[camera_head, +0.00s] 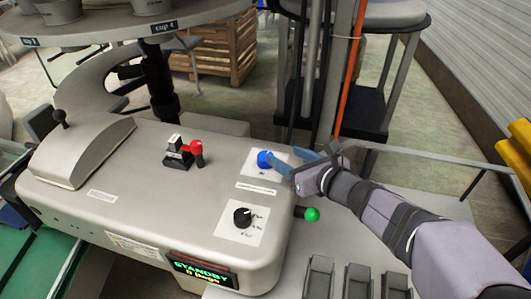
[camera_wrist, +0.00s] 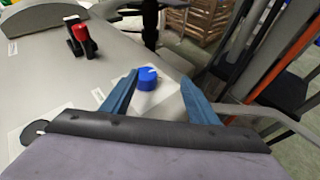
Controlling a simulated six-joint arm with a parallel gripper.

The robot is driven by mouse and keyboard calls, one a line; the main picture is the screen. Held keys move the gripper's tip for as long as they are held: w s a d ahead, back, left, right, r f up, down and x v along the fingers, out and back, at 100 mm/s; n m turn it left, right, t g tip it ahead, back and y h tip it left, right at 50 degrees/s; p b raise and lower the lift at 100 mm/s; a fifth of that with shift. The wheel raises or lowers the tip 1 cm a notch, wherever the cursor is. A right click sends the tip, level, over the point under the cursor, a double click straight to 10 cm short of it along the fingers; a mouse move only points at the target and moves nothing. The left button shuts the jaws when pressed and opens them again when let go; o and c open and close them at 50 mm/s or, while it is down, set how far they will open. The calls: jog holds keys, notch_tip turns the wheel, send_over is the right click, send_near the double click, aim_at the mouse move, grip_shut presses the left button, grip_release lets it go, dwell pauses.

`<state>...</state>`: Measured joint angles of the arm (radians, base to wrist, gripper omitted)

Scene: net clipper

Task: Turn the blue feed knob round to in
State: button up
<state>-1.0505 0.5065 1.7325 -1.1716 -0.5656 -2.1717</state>
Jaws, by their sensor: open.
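The blue feed knob (camera_head: 265,159) sits on a white label plate on top of the grey console (camera_head: 110,205). In the wrist view the blue knob (camera_wrist: 147,78) shows a pale pointer mark on its top and lies ahead, between the lines of the two fingers. My gripper (camera_head: 290,162) comes in from the right, and its blue fingers are close to the knob. In the wrist view my gripper (camera_wrist: 160,85) is open, with the left finger near the knob's left side and the right finger farther off. Whether a finger touches the knob I cannot tell. The label's small print is unreadable.
A black knob (camera_head: 243,217) and a green-tipped lever (camera_head: 311,214) are nearer the front. A red-handled switch (camera_head: 196,152) stands left of the blue knob. A display (camera_head: 203,269) reads STANDBY. A metal frame and an orange strip (camera_head: 350,65) rise behind.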

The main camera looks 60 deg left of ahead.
jog(key=shift+s+d+f+n+g, duration=0.1)
jog(key=shift+s+f+n+g, duration=0.15)
jog(key=shift+s+n, duration=0.35)
jog(key=shift+s+d+f+n+g, duration=0.15)
jog(key=shift+s+n+g, duration=0.2)
jog(key=shift+s+n, duration=0.2)
jog(key=shift+p+x, duration=1.2)
jog(key=shift+x, duration=2.6)
jog(key=shift+d, duration=0.1)
jog(key=c, duration=1)
